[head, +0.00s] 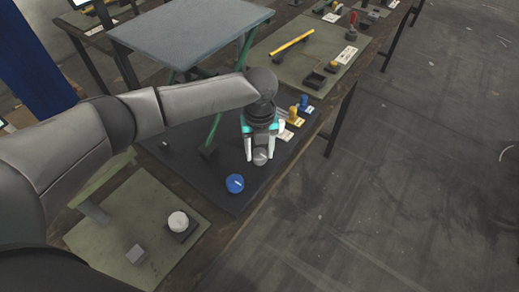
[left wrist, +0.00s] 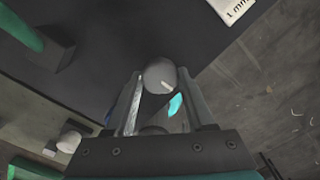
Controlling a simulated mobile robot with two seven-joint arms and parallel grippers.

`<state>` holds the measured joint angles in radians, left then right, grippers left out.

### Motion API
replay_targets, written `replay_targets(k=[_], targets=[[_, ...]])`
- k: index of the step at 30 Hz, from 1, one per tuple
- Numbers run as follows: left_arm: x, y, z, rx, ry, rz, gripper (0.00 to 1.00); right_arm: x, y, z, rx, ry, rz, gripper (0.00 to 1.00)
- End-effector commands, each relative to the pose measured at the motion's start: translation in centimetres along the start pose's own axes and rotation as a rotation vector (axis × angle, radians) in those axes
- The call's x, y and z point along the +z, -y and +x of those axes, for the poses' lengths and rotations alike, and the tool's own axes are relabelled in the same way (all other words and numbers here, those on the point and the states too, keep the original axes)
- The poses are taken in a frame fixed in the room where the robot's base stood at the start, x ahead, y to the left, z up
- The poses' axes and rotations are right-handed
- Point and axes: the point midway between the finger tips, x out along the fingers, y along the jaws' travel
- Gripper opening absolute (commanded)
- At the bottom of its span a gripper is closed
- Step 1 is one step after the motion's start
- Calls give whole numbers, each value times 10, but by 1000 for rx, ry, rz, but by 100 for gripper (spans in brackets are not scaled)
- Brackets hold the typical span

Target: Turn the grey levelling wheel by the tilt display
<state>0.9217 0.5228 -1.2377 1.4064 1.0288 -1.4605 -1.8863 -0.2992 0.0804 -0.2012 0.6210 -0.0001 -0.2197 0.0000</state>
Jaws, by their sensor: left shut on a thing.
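The grey levelling wheel (head: 261,158) sits on the dark panel, close to its right edge. My left gripper (head: 260,150) comes down over it with one finger on each side and is shut on it. In the left wrist view the wheel (left wrist: 160,76) shows as a rounded grey knob with a pale mark, between the tips of my left gripper (left wrist: 160,85). The wheel's lower part is hidden by the fingers. I cannot clearly make out the tilt display. My right gripper is not in view.
A blue knob (head: 235,183) stands in front of the wheel. Yellow (head: 293,111) and blue (head: 303,102) pieces with labels stand just behind it. A white knob (head: 178,221) sits on the green mat at lower left. A raised grey plate (head: 190,30) is at the back. The floor at right is clear.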

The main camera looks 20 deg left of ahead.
Motion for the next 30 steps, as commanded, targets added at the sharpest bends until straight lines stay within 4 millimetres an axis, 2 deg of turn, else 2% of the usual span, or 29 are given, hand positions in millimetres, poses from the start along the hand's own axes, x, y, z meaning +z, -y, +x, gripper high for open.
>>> replay_targets(k=[1,8,19,30], targets=[[0,0,0,1,0,0,27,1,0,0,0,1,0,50],[0,0,0,1,0,-1,1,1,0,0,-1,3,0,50],[0,-1,-2,2,-1,-57,0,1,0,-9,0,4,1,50],[0,-1,-4,3,-3,-331,0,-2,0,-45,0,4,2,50]])
